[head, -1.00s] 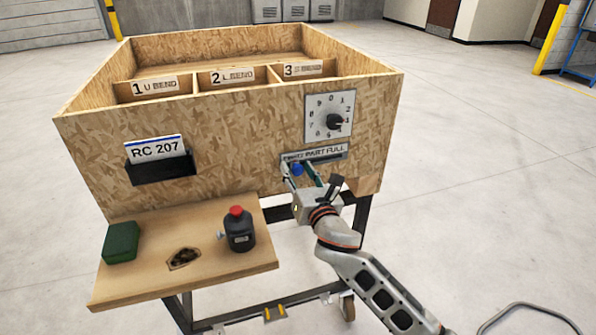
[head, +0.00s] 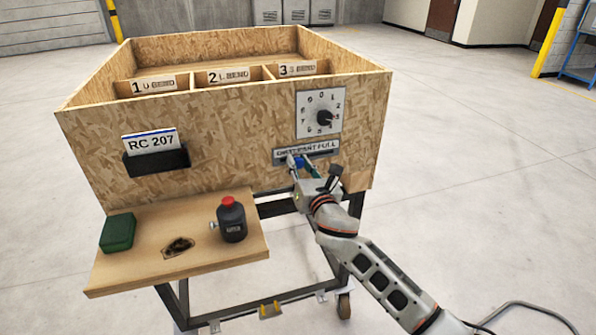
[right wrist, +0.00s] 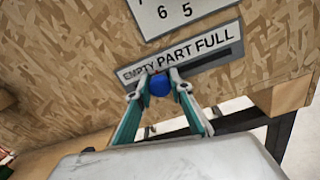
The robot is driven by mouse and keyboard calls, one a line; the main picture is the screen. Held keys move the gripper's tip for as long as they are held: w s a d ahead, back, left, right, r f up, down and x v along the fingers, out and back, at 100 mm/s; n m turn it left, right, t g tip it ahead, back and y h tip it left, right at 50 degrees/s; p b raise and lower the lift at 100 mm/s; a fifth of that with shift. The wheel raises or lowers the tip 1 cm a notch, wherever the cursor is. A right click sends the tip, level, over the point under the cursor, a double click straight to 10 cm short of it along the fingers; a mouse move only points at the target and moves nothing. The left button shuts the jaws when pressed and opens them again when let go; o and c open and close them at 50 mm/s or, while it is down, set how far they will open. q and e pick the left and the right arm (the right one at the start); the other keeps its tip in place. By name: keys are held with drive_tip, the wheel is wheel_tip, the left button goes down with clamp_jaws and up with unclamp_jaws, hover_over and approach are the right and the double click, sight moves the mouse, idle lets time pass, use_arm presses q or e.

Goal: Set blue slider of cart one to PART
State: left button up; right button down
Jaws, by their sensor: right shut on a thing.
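The cart (head: 90,130) is a chipboard box on a dark frame, with a slider plate (head: 330,151) on its front marked EMPTY, PART, FULL. The plate also shows in the right wrist view (right wrist: 225,35). The blue slider knob (head: 297,160) sits below the plate's lettering, near the gap between EMPTY and PART. In the right wrist view the blue knob (right wrist: 159,85) is between both fingertips. My right gripper (head: 299,162) is shut on it, with the fingers touching its sides. The slot's right part, under FULL, is empty. My left gripper is out of view.
A dial (head: 321,114) is above the slider plate. A card holder (head: 157,161) marked RC 207 is on the left. The lower wooden shelf (head: 140,274) carries a green box (head: 117,233) and a dark bottle with a red cap (head: 232,219).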

drive_tip(key=d, duration=0.1)
drive_tip(key=w+d+p, duration=0.1)
drive_tip(key=d, duration=0.1)
drive_tip(key=shift+d, duration=0.25)
drive_tip(key=shift+a, duration=0.1)
drive_tip(key=c, duration=1.8)
unclamp_jaws()
approach(312, 162)
drive_tip(key=s+r, duration=0.1)
drive_tip(key=s, duration=0.1)
drive_tip(key=s+r, duration=0.1)
drive_tip(key=s, duration=0.1)
drive_tip(key=s+r, duration=0.1)
drive_tip(key=shift+s, duration=0.4)
